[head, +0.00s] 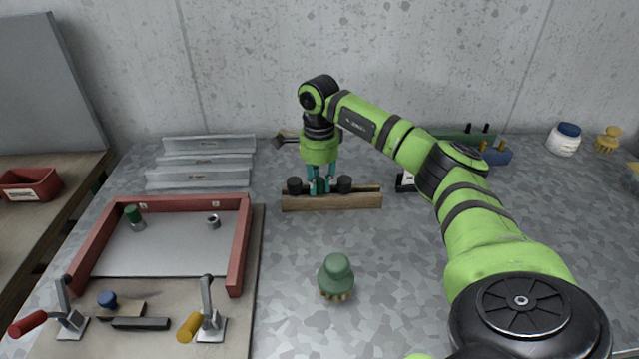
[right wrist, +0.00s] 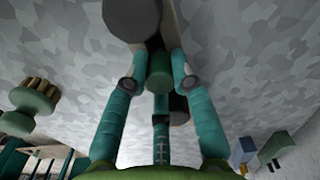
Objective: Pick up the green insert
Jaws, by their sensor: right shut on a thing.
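A small green insert (right wrist: 159,72) sits between the teal fingers of my right gripper (right wrist: 157,85) in the right wrist view. The gripper is shut on it. In the head view my right gripper (head: 320,186) points down at the middle of a wooden rack (head: 350,202), between two black cylinders (head: 295,186) that stand on the rack. The fingers hide the insert in the head view. I cannot tell whether the insert is clear of the rack. Another green piece (head: 133,214) stands in the red-framed tray at the left. My left gripper is not in view.
The red frame (head: 240,245) has toggle clamps (head: 207,310) at its front. A green-topped brush (head: 336,272) stands on the table in front of the rack. Metal angle strips (head: 205,160) lie behind the frame. A white jar (head: 563,142) is far right.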

